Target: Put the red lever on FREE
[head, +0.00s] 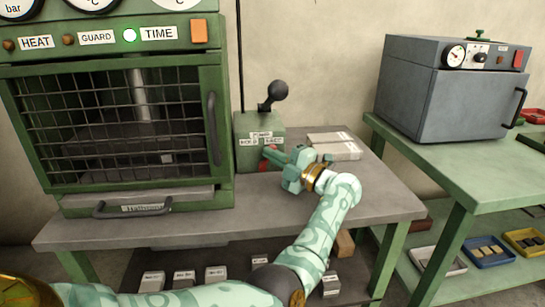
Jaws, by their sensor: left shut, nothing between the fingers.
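The red lever (263,165) is on the front of a green box (245,128) beside the caged press. It is small and partly hidden by my left gripper. Small white labels (261,138) sit above it; they seem to read POWER, HOLD and FREE, but are too small to read surely. I cannot tell which label the lever points at. My left gripper (270,155) is shut and empty, its fingertips at the lever, pointing left. Whether they touch it I cannot tell. My right gripper is not in view.
A green press (115,120) with a mesh guard stands left on the grey table (385,208). A black-knobbed handle (277,91) rises from the green box. Pale stacked sheets (335,146) lie behind my left wrist. A grey oven (440,95) stands on the right-hand green bench.

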